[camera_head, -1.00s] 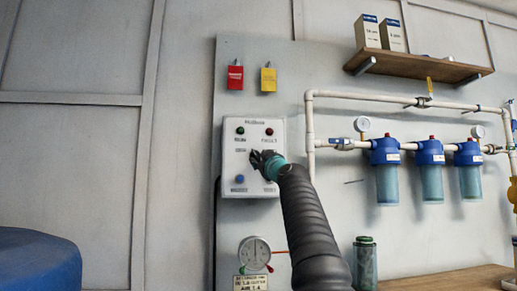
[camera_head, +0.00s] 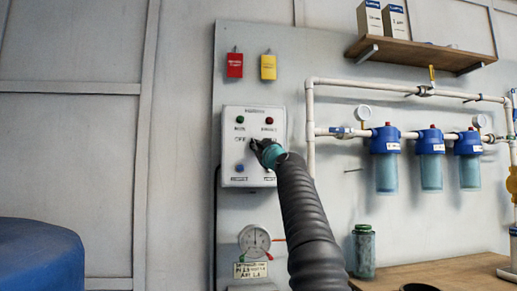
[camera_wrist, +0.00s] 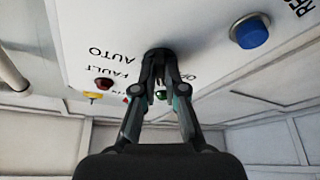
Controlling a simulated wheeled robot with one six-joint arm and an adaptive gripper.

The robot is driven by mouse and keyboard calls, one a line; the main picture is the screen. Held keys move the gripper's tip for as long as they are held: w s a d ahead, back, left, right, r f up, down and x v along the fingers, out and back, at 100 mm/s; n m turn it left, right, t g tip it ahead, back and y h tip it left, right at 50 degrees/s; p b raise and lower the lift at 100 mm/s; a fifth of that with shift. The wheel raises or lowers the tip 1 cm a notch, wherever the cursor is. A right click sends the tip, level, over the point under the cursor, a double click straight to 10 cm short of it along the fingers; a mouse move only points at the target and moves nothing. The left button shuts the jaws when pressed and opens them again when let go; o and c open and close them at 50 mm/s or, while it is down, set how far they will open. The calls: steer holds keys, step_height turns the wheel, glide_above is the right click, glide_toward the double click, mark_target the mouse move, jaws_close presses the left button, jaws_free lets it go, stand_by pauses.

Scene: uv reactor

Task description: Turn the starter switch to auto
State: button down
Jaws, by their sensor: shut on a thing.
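The white control box (camera_head: 232,165) hangs on the grey wall panel, with green and red lamps at its top and a blue button at lower left. My gripper (camera_head: 258,147) is at the middle of the box face and hides most of the starter switch. In the wrist view my gripper (camera_wrist: 160,78) has its fingers closed around the dark switch knob (camera_wrist: 158,55). The AUTO label (camera_wrist: 109,55) shows upside down to the left of the knob, and the OFF label is partly hidden to its right. The knob's pointing direction is hidden by the fingers.
A red tag (camera_head: 235,65) and a yellow tag (camera_head: 268,67) hang above the box. A round gauge (camera_head: 254,241) is below it. White pipes (camera_head: 310,125) and blue filter housings (camera_head: 386,165) stand to the right. A blue drum (camera_head: 40,258) is at lower left.

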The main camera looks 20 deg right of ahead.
steer(key=shift+m, duration=0.4)
steer(key=shift+a+m+h+p, duration=0.15)
steer(key=shift+m+h, duration=0.8)
steer(key=shift+m, duration=0.7)
steer(key=shift+a+m+h+p, duration=0.15)
steer(key=shift+m+h, duration=0.8)
steer(key=shift+m, duration=0.7)
steer(key=shift+f+m+h, duration=0.1)
steer(key=shift+m+h, duration=0.3)
steer(key=shift+m, duration=0.3)
steer(key=c, duration=1.2)
jaws_free()
steer(key=shift+c, duration=0.2)
steer(key=shift+d+f+n+y, duration=0.15)
steer(key=shift+n+y, duration=0.35)
steer(key=shift+n, duration=0.4)
steer(key=shift+n+b, duration=0.3)
